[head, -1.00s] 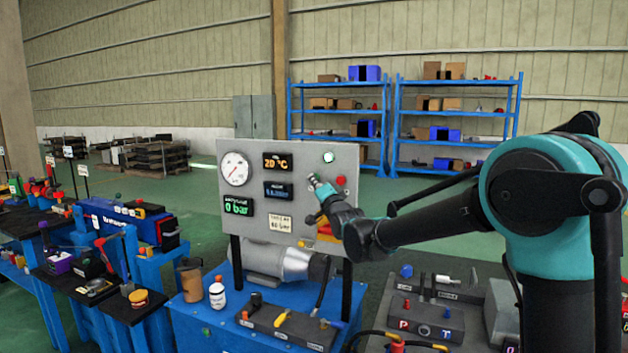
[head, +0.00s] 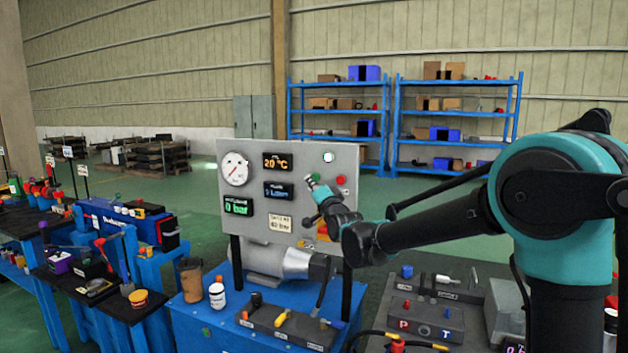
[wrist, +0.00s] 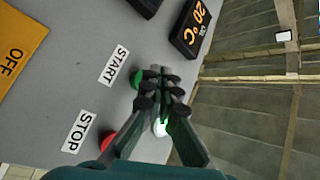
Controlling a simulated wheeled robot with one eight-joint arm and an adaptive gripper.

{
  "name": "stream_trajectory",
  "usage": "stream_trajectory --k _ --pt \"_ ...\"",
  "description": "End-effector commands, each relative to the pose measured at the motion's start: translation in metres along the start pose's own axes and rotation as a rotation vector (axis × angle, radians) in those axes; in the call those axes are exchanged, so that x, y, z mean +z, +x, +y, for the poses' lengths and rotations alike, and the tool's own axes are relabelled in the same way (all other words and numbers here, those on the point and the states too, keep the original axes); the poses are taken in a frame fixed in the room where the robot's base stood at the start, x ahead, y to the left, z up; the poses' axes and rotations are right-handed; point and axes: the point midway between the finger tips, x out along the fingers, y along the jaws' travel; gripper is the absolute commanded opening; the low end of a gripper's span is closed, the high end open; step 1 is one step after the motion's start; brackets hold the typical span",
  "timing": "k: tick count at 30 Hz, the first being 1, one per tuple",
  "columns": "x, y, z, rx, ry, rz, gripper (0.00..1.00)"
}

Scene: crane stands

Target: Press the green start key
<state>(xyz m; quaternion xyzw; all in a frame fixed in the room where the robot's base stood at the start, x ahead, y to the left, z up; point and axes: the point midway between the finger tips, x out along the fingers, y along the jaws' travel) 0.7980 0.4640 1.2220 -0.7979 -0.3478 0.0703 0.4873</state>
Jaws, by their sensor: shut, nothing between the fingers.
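The green start key (head: 316,177) is on the grey upright panel (head: 262,153), left of the red stop key (head: 341,180). My gripper (head: 310,184) is shut and empty, its tips close to the green key's lower left in the head view. In the wrist view the green key (wrist: 136,78) shows beside the START label (wrist: 114,66), its right edge partly covered by my fingertips (wrist: 163,74). I cannot tell whether they touch it. The red key (wrist: 107,138) sits by the STOP label (wrist: 82,132).
A pale round lamp (head: 328,157) is above the keys. A gauge (head: 234,169) and lit displays (head: 277,162) are on the panel's left. Below stand a motor (head: 285,261), a white jar (head: 217,296) and a block with levers (head: 290,325) on a blue bench.

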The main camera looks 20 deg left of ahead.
Motion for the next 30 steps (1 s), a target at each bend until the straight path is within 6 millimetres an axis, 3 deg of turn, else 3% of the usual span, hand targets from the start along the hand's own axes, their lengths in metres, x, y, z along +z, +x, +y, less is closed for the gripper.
stream_trajectory --k 15,30 --pt "0.023 -0.031 -0.023 -0.001 0.001 -0.001 0.00" --pt "0.024 -0.033 -0.024 0.000 0.000 -0.001 0.00"
